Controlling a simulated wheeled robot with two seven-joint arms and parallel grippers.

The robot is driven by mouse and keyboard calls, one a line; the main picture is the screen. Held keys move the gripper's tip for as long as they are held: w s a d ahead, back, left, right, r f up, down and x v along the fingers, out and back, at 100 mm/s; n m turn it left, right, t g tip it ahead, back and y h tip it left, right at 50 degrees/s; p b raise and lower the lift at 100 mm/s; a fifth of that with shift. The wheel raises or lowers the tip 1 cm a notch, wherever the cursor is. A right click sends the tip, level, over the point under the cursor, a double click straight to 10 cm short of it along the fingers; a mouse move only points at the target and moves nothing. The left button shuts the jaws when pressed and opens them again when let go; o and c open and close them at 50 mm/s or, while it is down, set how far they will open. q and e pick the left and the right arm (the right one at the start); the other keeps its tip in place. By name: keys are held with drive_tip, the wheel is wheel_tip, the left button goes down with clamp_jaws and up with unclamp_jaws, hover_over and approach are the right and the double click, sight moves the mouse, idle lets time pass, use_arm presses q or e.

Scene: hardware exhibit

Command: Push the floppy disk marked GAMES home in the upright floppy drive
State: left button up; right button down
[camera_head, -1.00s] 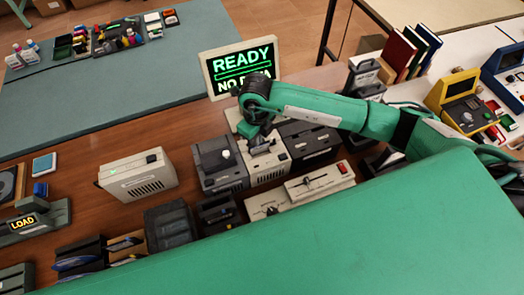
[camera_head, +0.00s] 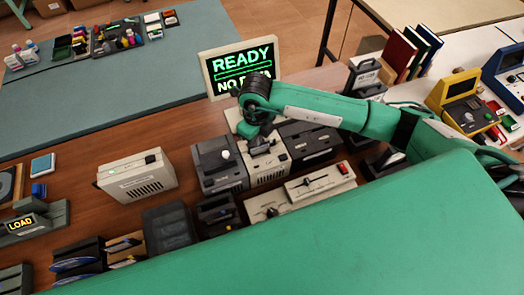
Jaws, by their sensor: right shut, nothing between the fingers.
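My right gripper (camera_head: 261,148) reaches in from the right and points down over a row of devices. It is shut and empty, its fingertips at or just above the top of a beige slotted unit (camera_head: 270,172). I cannot tell whether they touch it. This unit stands between a dark grey unit with a white knob (camera_head: 222,168) and a black unit (camera_head: 308,148). No GAMES label is readable, and the gripper covers part of the beige unit's top. I cannot tell for certain which unit is the upright floppy drive. My left gripper is not in view.
A monitor (camera_head: 240,68) reading READY stands behind the row. A beige box with a green light (camera_head: 137,176) stands to the left. A beige slider panel (camera_head: 320,182) lies in front. A LOAD display (camera_head: 20,224) is at far left. Bare wooden table lies between.

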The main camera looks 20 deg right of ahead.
drive_tip(key=shift+f+b, duration=0.95)
drive_tip(key=shift+f, duration=0.15)
idle(0.5)
drive_tip(key=shift+r+p, duration=1.7)
drive_tip(key=shift+r, duration=1.85)
